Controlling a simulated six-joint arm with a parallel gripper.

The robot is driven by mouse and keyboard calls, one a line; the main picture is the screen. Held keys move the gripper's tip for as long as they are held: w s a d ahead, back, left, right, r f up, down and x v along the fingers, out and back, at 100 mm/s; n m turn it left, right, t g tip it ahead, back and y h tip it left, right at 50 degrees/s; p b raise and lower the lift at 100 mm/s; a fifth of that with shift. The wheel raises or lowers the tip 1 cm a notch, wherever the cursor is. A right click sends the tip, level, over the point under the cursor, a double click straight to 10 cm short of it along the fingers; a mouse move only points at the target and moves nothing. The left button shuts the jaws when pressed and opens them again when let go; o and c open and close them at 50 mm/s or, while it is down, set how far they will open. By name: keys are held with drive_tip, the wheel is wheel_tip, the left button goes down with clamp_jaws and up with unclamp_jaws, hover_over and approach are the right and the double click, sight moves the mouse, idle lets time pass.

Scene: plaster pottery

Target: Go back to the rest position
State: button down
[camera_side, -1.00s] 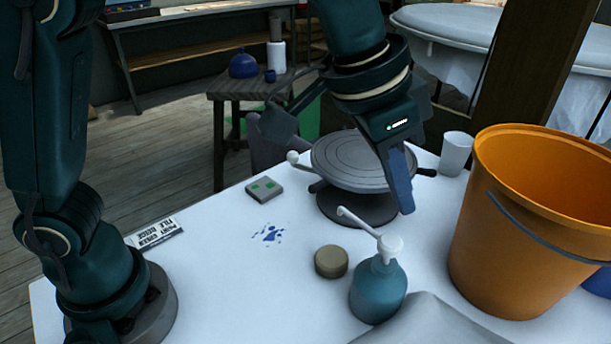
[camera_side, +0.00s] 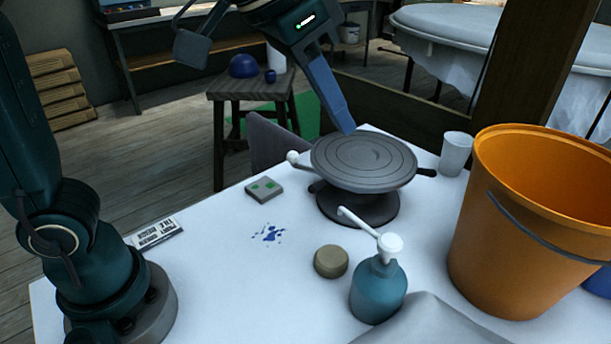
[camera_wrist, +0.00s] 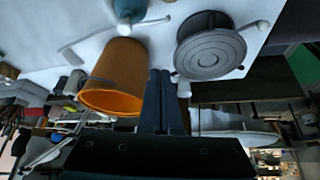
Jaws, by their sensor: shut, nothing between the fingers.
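My gripper (camera_side: 346,130) is shut and empty. In the side view its blue fingers point down and to the right, and their tips appear over the back part of the grey turntable (camera_side: 362,160). The height of the tips above it is hard to judge. In the wrist view the closed fingers of my gripper (camera_wrist: 161,75) lie together, with the turntable (camera_wrist: 208,52) to their right and the orange bucket (camera_wrist: 122,62) to their left. Nothing is held.
On the white table (camera_side: 225,285) stand an orange bucket (camera_side: 480,230), a teal pump bottle (camera_side: 378,292), a round tan lid (camera_side: 331,262), a small grey block (camera_side: 264,190) and a white cup (camera_side: 456,153). A stool (camera_side: 250,90) stands behind.

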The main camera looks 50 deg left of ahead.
drive_tip(key=s+a+f+n+y, duration=0.1)
drive_tip(key=s+a+f+n, duration=0.2)
drive_tip(key=s+a+f, duration=0.6)
drive_tip(key=s+f, duration=0.1)
drive_tip(key=s, duration=0.1)
drive_tip(key=shift+s+a+f+n+y, duration=0.15)
drive_tip(key=shift+s+a+n+y, duration=0.15)
drive_tip(key=shift+s+y, duration=0.1)
idle(0.6)
